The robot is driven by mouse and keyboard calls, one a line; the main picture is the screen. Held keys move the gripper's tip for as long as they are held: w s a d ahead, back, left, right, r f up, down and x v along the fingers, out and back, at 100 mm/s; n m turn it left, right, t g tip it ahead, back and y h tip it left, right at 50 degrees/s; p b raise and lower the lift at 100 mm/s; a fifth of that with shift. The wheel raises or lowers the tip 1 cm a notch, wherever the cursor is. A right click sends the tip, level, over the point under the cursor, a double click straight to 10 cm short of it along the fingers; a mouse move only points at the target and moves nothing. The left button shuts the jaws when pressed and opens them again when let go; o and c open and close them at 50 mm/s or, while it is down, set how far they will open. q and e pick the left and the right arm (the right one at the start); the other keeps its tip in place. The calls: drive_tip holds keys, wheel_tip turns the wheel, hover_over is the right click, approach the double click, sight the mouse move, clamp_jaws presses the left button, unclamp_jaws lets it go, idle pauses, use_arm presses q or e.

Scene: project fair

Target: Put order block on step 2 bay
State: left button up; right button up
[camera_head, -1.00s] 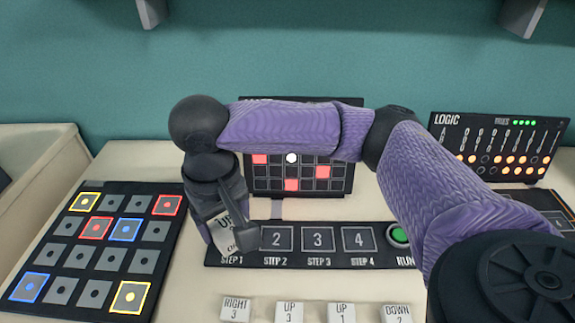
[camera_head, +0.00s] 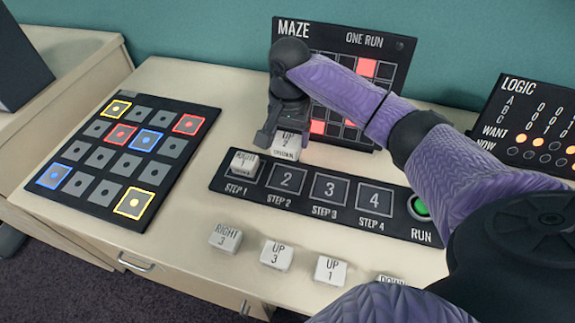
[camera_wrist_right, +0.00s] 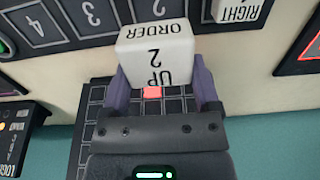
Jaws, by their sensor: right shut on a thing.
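The order block (camera_head: 286,146) is a white cube lettered UP 2 ORDER. My right gripper (camera_head: 278,132) is shut on it, and the right wrist view shows the block (camera_wrist_right: 155,48) between the two purple fingers of the gripper (camera_wrist_right: 160,82). The step 2 bay (camera_head: 286,181) is a square marked 2 on the black strip, and it is empty. In the head view the block shows just behind this bay, apart from its square. My left gripper is not in view.
A white RIGHT 1 block (camera_head: 243,164) sits on the step 1 bay. Bays 3 (camera_head: 330,190) and 4 (camera_head: 375,201) are empty. Loose blocks, such as UP 3 (camera_head: 277,255), stand in front. The maze board (camera_head: 390,62) stands behind.

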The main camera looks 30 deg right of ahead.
sight(289, 174)
wheel_tip(289, 174, down, 10)
drive_tip(key=b, duration=0.4)
drive_tip(key=shift+r, duration=0.2)
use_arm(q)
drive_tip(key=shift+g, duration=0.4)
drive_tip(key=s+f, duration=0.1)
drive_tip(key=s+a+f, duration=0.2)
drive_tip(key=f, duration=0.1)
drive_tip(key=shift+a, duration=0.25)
use_arm(e)
drive_tip(key=shift+r, duration=0.1)
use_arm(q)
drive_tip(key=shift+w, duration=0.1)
use_arm(e)
drive_tip(key=o, duration=1.1)
wheel_tip(289, 174, up, 11)
drive_tip(key=p, duration=0.5)
drive_tip(key=shift+r, duration=0.15)
drive_tip(key=shift+r+p, duration=0.35)
drive_tip(key=shift+r, duration=0.1)
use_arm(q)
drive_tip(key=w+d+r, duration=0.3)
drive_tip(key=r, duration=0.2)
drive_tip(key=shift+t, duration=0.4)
